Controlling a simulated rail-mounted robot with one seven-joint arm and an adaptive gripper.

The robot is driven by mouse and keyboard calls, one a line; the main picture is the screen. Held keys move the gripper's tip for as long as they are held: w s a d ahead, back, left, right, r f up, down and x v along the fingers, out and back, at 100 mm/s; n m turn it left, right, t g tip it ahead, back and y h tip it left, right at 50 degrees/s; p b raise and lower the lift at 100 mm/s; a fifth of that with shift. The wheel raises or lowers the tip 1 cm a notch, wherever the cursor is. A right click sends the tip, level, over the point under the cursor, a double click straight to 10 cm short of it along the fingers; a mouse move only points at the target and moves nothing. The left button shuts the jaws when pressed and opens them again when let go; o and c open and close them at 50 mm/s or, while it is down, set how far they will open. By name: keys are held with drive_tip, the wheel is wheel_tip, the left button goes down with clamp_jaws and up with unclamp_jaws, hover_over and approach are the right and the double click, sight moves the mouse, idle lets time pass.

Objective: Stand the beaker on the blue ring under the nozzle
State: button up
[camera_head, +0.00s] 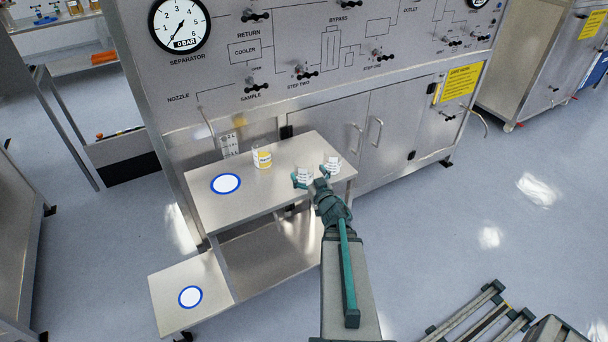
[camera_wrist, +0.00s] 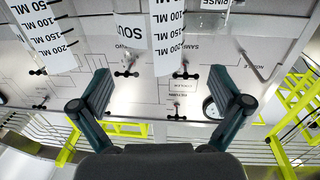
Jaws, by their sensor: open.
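A clear beaker with a white label (camera_head: 303,174) stands on the steel table at my gripper (camera_head: 311,180). A second clear beaker (camera_head: 333,161) stands just behind it to the right. A third beaker with yellow content (camera_head: 262,158) stands farther left. My gripper is open. In the wrist view its fingers (camera_wrist: 165,88) are spread, and a marked beaker (camera_wrist: 167,32) shows beyond them, near the middle; contact cannot be told. A blue ring (camera_head: 238,183) lies bare on the table's left part. The thin nozzle tube (camera_head: 207,122) hangs from the panel behind it.
The steel table (camera_head: 275,195) stands against the panel cabinet (camera_head: 340,125). A lower platform (camera_head: 162,297) at front left bears another bare blue ring (camera_head: 180,298). The tabletop between the ring and my gripper's front side is clear.

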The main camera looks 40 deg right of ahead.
sight(301, 158)
drive_tip(key=p+x, duration=0.1)
drive_tip(key=x, duration=0.1)
drive_tip(key=d+p+x, duration=0.1)
drive_tip(key=x, duration=0.1)
drive_tip(key=shift+w+f, duration=0.1)
drive_tip(key=shift+w, duration=0.35)
drive_tip(key=c, duration=1.4)
drive_tip(key=shift+s+d+r+m+h, duration=0.65)
drive_tip(key=shift+d+r+h, duration=0.3)
drive_tip(key=shift+r, duration=4.55)
drive_tip(key=w+a+n+y, duration=0.1)
drive_tip(key=w+a+y, duration=0.1)
drive_tip(key=a, duration=1.1)
drive_tip(key=w+a+n+y, duration=0.2)
drive_tip(key=w+a, duration=0.2)
drive_tip(key=a, duration=1)
drive_tip(key=w+a+r+n+y, duration=0.1)
drive_tip(key=w+a+y, duration=0.2)
drive_tip(key=a, duration=1.1)
drive_tip(key=shift+w+a+n+t, duration=0.2)
drive_tip(key=shift+w+n+t, duration=0.1)
drive_tip(key=shift+w, duration=0.35)
